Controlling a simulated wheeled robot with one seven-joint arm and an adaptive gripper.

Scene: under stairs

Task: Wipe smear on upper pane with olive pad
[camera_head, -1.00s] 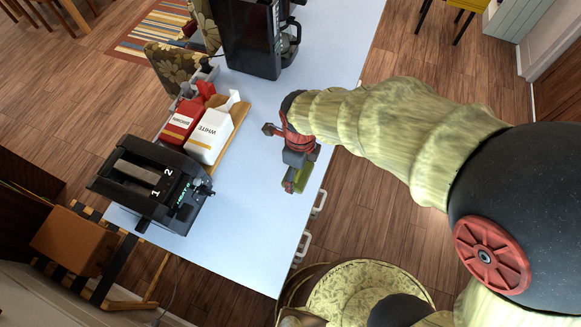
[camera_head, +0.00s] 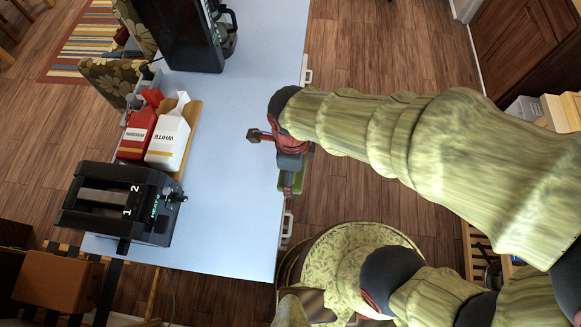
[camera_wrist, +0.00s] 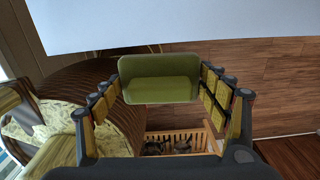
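The olive pad (camera_wrist: 158,90) sits between the fingers of my gripper (camera_wrist: 160,104) in the wrist view, touched at both sides. In the head view the olive pad (camera_head: 290,183) shows small and partly hidden below my gripper (camera_head: 289,168), at the right edge of the white table. It hangs over or just past that edge; its height cannot be told. No upper pane and no smear can be made out in either view.
The white table (camera_head: 235,210) carries a black toaster (camera_head: 120,203), red and white bread bags (camera_head: 168,138) on a board, and a black coffee maker (camera_head: 180,35). Handles (camera_head: 287,225) stick out along its right side. A wooden crate (camera_wrist: 180,140) stands on the floor. Open wood floor lies right of the table.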

